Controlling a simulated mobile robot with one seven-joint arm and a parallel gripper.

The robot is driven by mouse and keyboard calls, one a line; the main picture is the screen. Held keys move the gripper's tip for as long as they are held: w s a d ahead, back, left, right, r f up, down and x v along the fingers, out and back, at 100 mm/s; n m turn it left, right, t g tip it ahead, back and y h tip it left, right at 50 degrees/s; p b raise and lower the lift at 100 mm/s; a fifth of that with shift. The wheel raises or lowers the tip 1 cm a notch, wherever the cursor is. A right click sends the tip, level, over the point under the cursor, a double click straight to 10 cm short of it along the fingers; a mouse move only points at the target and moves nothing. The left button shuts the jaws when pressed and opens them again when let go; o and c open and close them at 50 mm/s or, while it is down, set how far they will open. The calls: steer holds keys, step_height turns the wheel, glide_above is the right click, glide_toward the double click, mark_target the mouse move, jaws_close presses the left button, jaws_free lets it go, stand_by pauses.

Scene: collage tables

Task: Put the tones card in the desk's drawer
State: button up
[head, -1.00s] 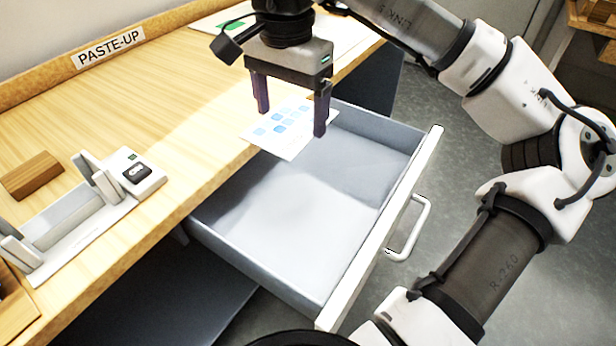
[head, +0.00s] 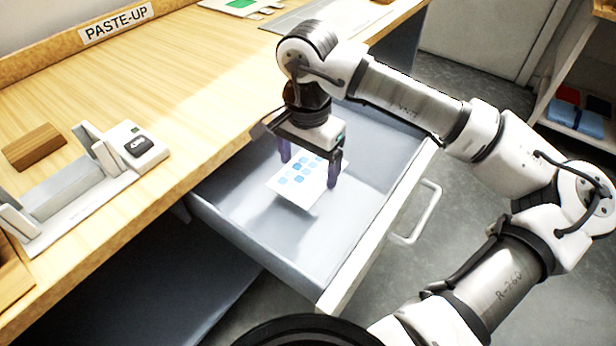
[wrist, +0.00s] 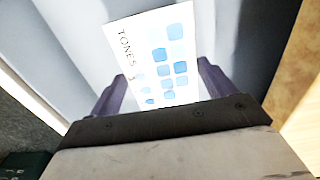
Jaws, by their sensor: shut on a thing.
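The tones card (head: 297,187) is white with several blue squares; its word "TONES" is readable in the wrist view (wrist: 150,55). My gripper (head: 309,172) is shut on the card, with a purple finger at each side of it, as the wrist view (wrist: 160,85) also shows. The card is over the inside of the desk's open drawer (head: 235,222), within its walls. A shadow lies on the drawer floor near the card; I cannot tell whether the card touches the floor. The drawer is grey inside, with a white front and handle (head: 418,215), and looks otherwise empty.
The wooden desk top (head: 180,100) bears a grey jig-like device (head: 75,185), a wooden block (head: 34,147) and a "PASTE-UP" label (head: 116,23) on its back ledge. A shelf with folded items (head: 575,118) stands at the far right. Open floor lies right of the drawer.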

mark_target(308, 173)
steer(key=shift+f, duration=2.05)
steer(key=shift+b, duration=0.3)
steer(key=shift+f, duration=0.2)
steer(key=o, duration=0.9)
steer(key=shift+c, duration=0.2)
steer(key=shift+r, duration=0.1)
step_height(308, 173, up, 12)
steer(key=p, duration=0.1)
steer(key=shift+r+p, duration=0.15)
steer(key=shift+p, duration=0.15)
